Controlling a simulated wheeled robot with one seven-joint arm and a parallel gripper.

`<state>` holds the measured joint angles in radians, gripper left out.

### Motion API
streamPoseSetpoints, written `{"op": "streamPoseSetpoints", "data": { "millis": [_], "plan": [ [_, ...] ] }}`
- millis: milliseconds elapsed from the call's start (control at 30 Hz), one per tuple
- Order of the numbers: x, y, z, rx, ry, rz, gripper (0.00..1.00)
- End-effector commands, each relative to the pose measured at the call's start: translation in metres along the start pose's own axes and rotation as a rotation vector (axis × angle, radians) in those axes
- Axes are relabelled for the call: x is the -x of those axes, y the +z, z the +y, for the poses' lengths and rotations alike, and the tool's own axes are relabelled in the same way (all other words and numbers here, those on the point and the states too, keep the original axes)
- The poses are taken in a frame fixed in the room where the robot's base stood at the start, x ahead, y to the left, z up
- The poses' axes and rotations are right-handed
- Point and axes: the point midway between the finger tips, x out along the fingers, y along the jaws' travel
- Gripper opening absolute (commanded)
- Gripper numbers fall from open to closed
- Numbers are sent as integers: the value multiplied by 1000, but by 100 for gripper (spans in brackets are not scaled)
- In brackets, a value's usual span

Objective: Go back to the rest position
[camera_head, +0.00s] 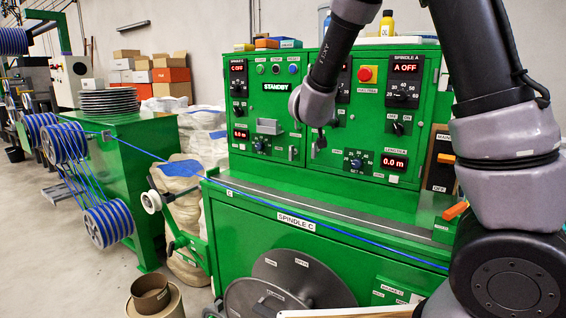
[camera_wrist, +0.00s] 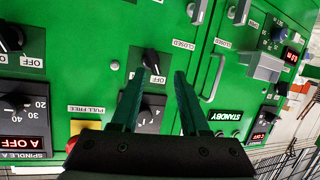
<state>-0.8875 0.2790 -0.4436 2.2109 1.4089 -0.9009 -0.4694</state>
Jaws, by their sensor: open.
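My gripper (camera_wrist: 160,76) is open and empty in the wrist view, its two dark fingers apart. It faces the green control panel (camera_wrist: 215,40), which looks turned on its side there. A black selector knob on an OFF plate (camera_wrist: 151,60) shows between and beyond the fingertips; I cannot tell the distance. In the head view my arm (camera_head: 490,90) comes up from the right and bends down in front of the panel (camera_head: 273,110). The gripper itself is hidden there behind my grey arm link.
A green cabinet labelled SPINDLE C (camera_head: 297,221) stands below the panel. A blue cable (camera_head: 160,157) runs across from reels (camera_head: 108,222) at left. The display reads STANDBY (camera_head: 275,87); spindle A (camera_head: 405,67) reads OFF. A red button (camera_head: 365,74) sits between. Cardboard tubs (camera_head: 152,297) stand on the floor.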

Motion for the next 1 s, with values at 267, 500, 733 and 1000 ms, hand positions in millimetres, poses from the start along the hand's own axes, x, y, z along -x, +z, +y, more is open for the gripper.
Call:
{"op": "streamPoseSetpoints", "data": {
  "millis": [267, 500, 733, 1000],
  "plan": [
    [59, -41, 45, -334, -376, -230, 45],
    [161, -37, 101, -393, -539, -435, 45],
    [247, 8, 162, -361, -456, -620, 45],
    [282, 39, 192, -351, -345, -709, 45]
  ]
}}
